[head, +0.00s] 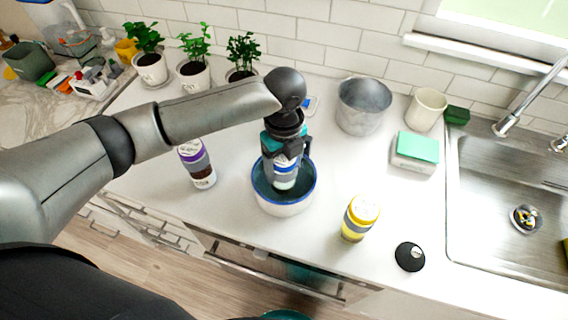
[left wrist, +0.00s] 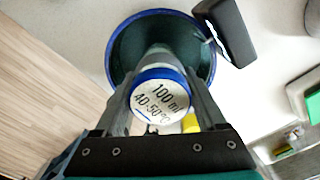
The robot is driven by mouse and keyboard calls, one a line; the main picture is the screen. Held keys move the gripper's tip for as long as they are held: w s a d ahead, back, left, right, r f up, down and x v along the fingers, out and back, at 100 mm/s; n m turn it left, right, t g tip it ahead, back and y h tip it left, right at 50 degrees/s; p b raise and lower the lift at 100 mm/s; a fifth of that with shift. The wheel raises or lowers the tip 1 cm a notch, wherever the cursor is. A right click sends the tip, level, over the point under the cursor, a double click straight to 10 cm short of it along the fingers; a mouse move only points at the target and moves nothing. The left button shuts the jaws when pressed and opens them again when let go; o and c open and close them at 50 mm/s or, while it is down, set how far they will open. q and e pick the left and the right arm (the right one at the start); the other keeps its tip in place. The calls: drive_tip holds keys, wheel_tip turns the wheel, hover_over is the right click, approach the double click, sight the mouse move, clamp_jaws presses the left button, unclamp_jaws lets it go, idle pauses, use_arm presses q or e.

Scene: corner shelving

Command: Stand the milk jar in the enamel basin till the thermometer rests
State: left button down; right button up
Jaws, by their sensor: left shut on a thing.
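My left gripper (head: 284,160) points down over the enamel basin (head: 285,209), which is white with a blue rim. It is shut on a blue-lidded jar (head: 285,184), apparently the milk jar, whose lower part is inside the basin. In the left wrist view, the jar's lid (left wrist: 160,98) reads "100 ml A0-50°C" between the fingers (left wrist: 160,100), with the dark basin interior around it. I cannot tell whether the jar touches the bottom. A black piece (left wrist: 232,32) overlaps the basin's rim, possibly the thermometer; its reading is not visible. My right gripper is not in view.
A purple-banded jar (head: 197,164) stands left of the basin and a yellow-lidded jar (head: 360,218) right. A black disc (head: 409,257) lies near the sink (head: 500,215). A metal pot (head: 362,106), cream cup (head: 426,109) and green-topped box (head: 415,153) stand behind. Several potted plants line the wall.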

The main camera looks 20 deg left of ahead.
use_arm(q)
unclamp_jaws()
drive_tip(key=shift+f, duration=0.1)
wheel_tip(320, 180, up, 12)
drive_tip(key=shift+r+p, duration=0.2)
drive_tip(key=shift+p, duration=0.15)
idle(0.4)
idle(0.4)
